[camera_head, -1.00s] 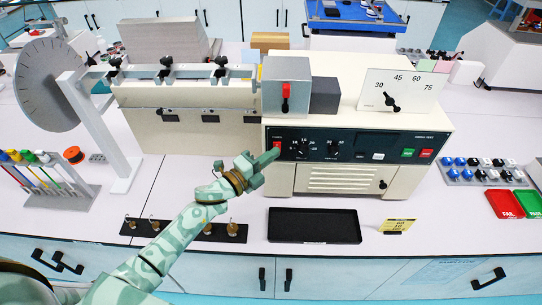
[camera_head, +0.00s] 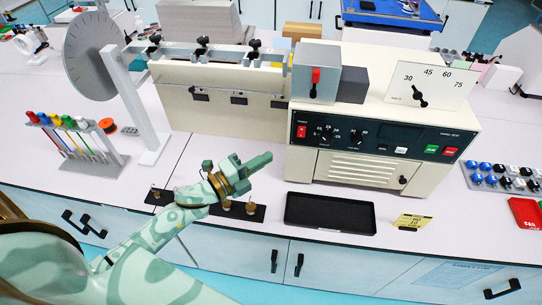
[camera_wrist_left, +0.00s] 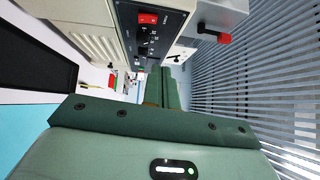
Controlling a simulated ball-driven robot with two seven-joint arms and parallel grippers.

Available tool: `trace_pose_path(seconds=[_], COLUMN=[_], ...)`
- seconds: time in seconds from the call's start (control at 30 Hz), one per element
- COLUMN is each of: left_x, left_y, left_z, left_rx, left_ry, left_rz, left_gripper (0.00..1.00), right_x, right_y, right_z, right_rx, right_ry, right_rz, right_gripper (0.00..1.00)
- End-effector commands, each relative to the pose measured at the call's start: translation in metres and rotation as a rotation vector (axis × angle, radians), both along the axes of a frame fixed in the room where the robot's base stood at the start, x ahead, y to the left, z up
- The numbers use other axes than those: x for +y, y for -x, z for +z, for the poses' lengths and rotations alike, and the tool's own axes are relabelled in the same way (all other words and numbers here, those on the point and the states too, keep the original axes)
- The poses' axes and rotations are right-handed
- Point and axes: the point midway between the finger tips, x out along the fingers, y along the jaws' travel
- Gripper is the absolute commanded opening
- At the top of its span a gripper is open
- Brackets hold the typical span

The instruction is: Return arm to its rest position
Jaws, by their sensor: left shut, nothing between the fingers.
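My left arm comes in from the lower left in the head view. Its green gripper (camera_head: 262,160) is shut and empty, held in the air in front of the tester and apart from it. The insertion tester (camera_head: 345,178) is a cream box with a dark control panel and a red power switch (camera_head: 301,131). The switch also shows in the left wrist view (camera_wrist_left: 148,19). My right gripper is not in view.
A black tray (camera_head: 330,228) lies in front of the tester, with a yellow label (camera_head: 412,221) to its right. Brass weights on a dark strip (camera_head: 257,213) lie beneath my gripper. A rack of coloured tools (camera_head: 108,166) and a grey dial (camera_head: 88,60) stand at left.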

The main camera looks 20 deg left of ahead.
Motion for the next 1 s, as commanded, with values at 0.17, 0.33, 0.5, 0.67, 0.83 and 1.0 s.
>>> trace_pose_path(seconds=[0.17, 0.33, 0.5, 0.67, 0.83, 1.0], left_x=[0.0, 0.0, 0.0, 0.007, 0.034, 0.058], left_y=[0.001, 0.001, 0.001, 0.001, 0.02, 0.066], left_z=[0.0, 0.0, 0.0, 0.004, 0.004, -0.008], left_rx=[0.0, 0.0, 0.002, 0.053, 0.255, 0.501], left_ry=[0.0, 0.0, 0.001, 0.055, 0.226, 0.368], left_rz=[0.0, 0.0, 0.003, 0.122, 0.464, 0.766], left_gripper=[0.0, 0.0, 0.0, 0.0, 0.0, 0.0], right_x=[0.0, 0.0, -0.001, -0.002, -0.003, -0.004], right_y=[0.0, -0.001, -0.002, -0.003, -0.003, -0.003], right_z=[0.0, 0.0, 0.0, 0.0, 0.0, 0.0], right_rx=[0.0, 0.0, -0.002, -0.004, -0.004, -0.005], right_ry=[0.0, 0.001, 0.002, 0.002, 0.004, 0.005], right_rz=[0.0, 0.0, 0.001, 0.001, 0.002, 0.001], right_gripper=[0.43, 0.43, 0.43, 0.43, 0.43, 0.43])
